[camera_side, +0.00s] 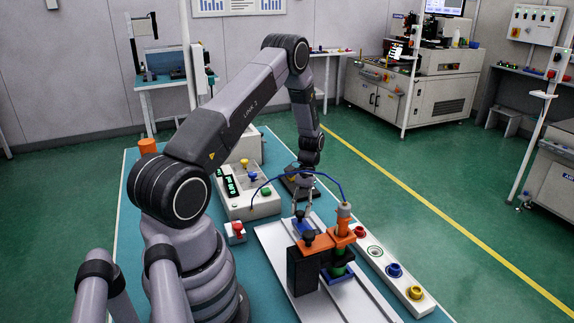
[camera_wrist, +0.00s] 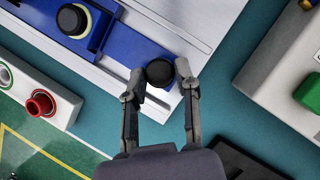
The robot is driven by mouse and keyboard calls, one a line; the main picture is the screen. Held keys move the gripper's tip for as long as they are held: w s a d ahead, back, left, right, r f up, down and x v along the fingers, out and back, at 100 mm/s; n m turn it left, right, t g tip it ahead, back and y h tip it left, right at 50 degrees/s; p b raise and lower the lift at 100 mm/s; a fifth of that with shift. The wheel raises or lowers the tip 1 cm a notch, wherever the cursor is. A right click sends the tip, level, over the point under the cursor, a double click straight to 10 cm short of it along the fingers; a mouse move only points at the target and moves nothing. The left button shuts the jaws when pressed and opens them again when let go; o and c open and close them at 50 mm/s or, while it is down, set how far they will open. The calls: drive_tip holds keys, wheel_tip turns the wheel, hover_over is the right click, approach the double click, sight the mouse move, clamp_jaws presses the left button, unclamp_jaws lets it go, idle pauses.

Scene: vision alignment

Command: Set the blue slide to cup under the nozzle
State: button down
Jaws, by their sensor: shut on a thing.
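The blue slide (camera_wrist: 118,42) lies along a white rail in the wrist view. My gripper (camera_wrist: 162,82) is shut on the knob, one finger on each side. In the side view my gripper (camera_side: 301,207) is low at the back end of the white track. The nozzle (camera_side: 343,214) stands in an orange holder with a blue hose. Brackets partly hide the slide there, and I cannot tell how the cup lines up with the nozzle.
A white strip with coloured buttons (camera_side: 413,292) runs right of the track. A control box (camera_side: 240,205) with a green display and a red-button box (camera_side: 235,232) stand left. Black and orange brackets (camera_side: 303,268) rise close in front of my gripper.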

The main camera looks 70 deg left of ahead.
drive_tip(key=shift+a, duration=0.35)
drive_tip(key=c, duration=1.3)
unclamp_jaws()
drive_tip(key=o, duration=0.5)
drive_tip(key=shift+d, duration=0.15)
drive_tip(key=shift+r, duration=0.1)
drive_tip(key=v, duration=1.2)
